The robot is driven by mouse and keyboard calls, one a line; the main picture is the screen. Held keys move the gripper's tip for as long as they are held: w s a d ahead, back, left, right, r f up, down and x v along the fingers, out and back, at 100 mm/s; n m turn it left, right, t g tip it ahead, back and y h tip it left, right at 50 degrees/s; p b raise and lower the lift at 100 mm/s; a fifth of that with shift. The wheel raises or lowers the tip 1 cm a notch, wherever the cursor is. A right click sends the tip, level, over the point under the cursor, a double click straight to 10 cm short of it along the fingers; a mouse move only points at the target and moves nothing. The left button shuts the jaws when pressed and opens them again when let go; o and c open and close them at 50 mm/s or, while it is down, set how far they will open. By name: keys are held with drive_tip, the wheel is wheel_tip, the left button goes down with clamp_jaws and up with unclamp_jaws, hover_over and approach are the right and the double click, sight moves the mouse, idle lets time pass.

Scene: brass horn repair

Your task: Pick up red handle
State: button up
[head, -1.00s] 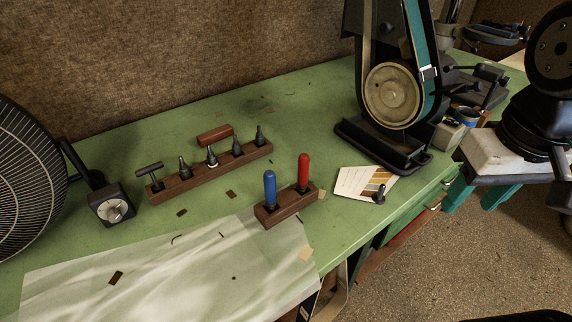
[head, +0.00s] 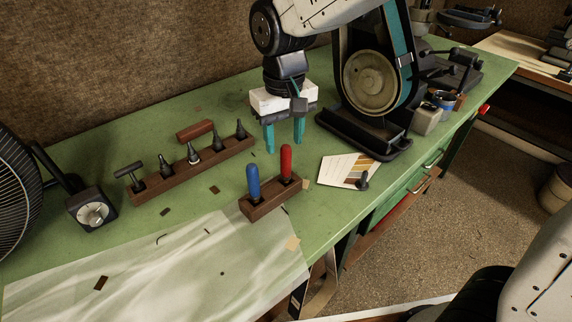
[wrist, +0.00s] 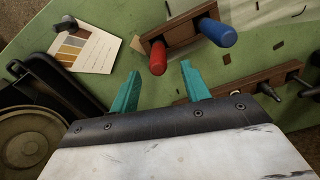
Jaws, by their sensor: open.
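The red handle (head: 286,163) stands upright in the right side of a small brown wooden block (head: 268,203) on the green bench. A blue handle (head: 253,183) stands beside it in the same block. My gripper (head: 284,150) is open and empty, its teal fingers pointing down just behind the red handle in the head view. In the wrist view, the red handle (wrist: 158,58) lies ahead of the open gripper (wrist: 158,80), roughly between the lines of its two fingers. The blue handle (wrist: 216,33) is to its right there. I see no contact.
A long wooden rack (head: 193,170) of dark tools stands left of my gripper. A belt sander (head: 370,85) stands close on the right. A colour card (head: 348,171) with a small dark object lies right of the block. A pale sheet (head: 160,275) covers the front left.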

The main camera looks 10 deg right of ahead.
sight(286, 159)
drive_tip(key=f, duration=0.6)
drive_tip(key=shift+s+d+f, duration=0.1)
drive_tip(key=shift+s+d, duration=0.05)
drive_tip(key=shift+d, duration=0.05)
clamp_jaws()
